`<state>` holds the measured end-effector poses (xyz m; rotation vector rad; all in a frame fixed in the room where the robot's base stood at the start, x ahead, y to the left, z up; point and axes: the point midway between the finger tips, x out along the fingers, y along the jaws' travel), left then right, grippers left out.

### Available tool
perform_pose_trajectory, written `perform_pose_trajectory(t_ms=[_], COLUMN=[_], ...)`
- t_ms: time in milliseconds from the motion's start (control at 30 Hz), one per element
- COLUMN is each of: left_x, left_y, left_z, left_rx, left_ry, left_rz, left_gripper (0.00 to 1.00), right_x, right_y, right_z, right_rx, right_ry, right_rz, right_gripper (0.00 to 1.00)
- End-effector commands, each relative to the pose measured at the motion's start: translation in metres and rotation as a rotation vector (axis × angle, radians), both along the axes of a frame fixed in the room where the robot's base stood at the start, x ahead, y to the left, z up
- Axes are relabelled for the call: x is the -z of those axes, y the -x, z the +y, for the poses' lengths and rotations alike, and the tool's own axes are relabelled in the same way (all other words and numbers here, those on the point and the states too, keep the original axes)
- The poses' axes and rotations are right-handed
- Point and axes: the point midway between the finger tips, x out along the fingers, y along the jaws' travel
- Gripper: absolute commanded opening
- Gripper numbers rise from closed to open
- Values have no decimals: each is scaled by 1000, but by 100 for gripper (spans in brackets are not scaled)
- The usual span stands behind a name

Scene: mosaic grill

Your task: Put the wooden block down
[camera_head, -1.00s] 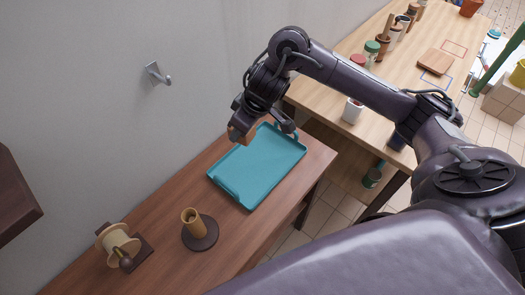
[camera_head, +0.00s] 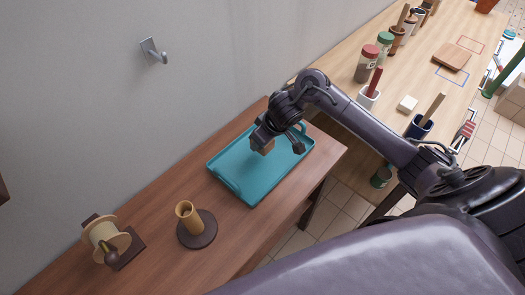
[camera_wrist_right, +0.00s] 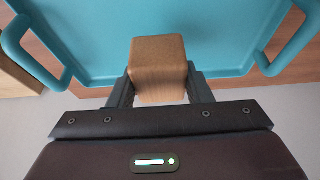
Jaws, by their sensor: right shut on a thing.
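My right gripper (camera_head: 272,138) is over the teal tray (camera_head: 228,172) on the brown table. It is shut on the wooden block (camera_head: 263,147), a small light-brown block. In the right wrist view the block (camera_wrist_right: 158,66) sits between the two fingers, with the teal tray (camera_wrist_right: 100,40) behind it. I cannot tell whether the block touches the tray floor. The far part of the tray is partly hidden by my right arm. My left gripper is not in view.
A brown cup on a round dark base (camera_head: 197,227) and a spool on a stand (camera_head: 108,242) stand left of the tray. A wall hook (camera_head: 154,51) is above. A lighter table (camera_head: 425,85) at right holds jars, holders and a board. The tray's left part is bare.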

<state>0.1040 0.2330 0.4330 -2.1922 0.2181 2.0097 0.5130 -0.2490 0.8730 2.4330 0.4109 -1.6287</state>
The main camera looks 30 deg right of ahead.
Motion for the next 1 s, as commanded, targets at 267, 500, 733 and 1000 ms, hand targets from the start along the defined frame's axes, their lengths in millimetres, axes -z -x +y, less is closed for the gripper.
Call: perform_pose_trajectory(t_ms=[267,500,733,1000], left_x=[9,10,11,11], left_y=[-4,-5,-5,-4], left_z=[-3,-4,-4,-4], left_rx=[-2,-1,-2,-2], left_ry=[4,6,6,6], left_rz=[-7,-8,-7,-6], left_gripper=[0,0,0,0], right_x=[36,46,48,49], right_y=[1,0,0,0], right_z=[0,0,0,0], right_rx=[1,-1,-1,-1], right_ry=[-1,0,-1,-1], right_rz=[2,-2,-1,-1], right_gripper=[21,21,21,67])
